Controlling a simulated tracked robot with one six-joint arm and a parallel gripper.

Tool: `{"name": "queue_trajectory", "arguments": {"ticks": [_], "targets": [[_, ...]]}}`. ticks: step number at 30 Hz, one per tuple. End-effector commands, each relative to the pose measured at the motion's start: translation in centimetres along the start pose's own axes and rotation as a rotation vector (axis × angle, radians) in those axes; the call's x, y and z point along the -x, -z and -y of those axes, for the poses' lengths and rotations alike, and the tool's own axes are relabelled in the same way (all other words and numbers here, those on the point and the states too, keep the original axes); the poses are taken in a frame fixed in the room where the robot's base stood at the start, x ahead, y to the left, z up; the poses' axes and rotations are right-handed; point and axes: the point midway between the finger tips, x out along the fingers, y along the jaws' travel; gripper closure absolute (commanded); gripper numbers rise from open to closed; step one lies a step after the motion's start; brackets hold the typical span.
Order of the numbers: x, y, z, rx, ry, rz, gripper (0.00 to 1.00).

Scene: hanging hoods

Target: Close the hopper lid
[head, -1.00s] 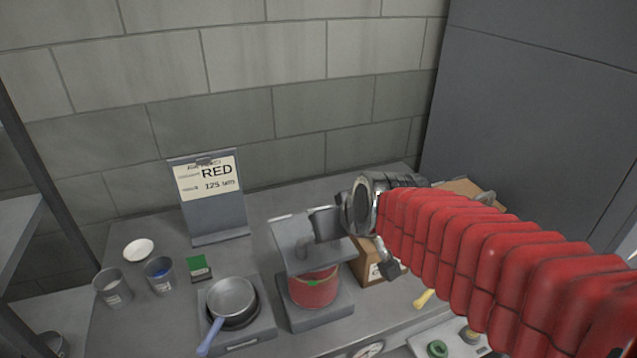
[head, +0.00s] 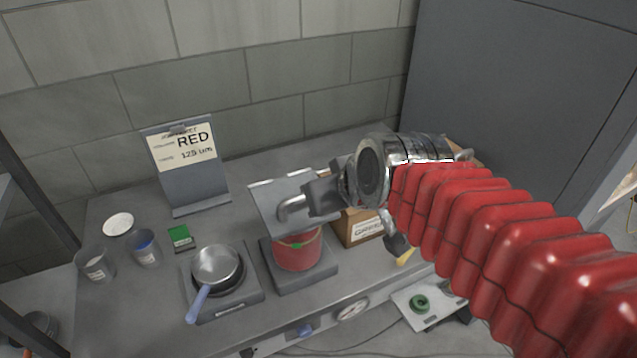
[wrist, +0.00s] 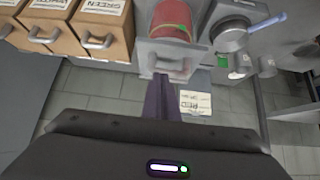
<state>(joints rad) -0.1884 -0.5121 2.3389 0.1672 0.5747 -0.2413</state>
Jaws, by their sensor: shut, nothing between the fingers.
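The hopper is a red drum (head: 297,252) on a grey base (head: 312,277). Its grey lid (head: 264,200) is tilted up above the drum, leaving a gap at the front where the red body and a green mark show. The lid has a metal bar handle (head: 286,211), also seen in the wrist view (wrist: 172,72). My gripper (head: 308,200) is shut and empty, beside the handle at the lid's outer face. In the wrist view its dark fingers (wrist: 163,82) point at the lid near the handle; whether they touch is unclear.
A pan (head: 216,264) on a scale, a green card (head: 181,238), cups (head: 145,247) and a white dish (head: 118,224) are left. A RED sign (head: 186,165) stands behind. Cardboard boxes (head: 362,228) sit close on the right. Bench front is fairly clear.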

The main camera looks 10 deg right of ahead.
Motion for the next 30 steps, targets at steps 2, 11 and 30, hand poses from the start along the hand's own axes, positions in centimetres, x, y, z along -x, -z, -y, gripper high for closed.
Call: {"name": "queue_trajectory", "arguments": {"ticks": [2, 11, 30], "targets": [[0.6, -0.8, -0.1, -0.001, -0.001, -0.002, 1.0], [2.0, -2.9, -0.1, -0.001, -0.002, -0.001, 1.0], [3.1, -6.2, -1.9, -0.07, -0.046, 0.07, 1.0]]}}
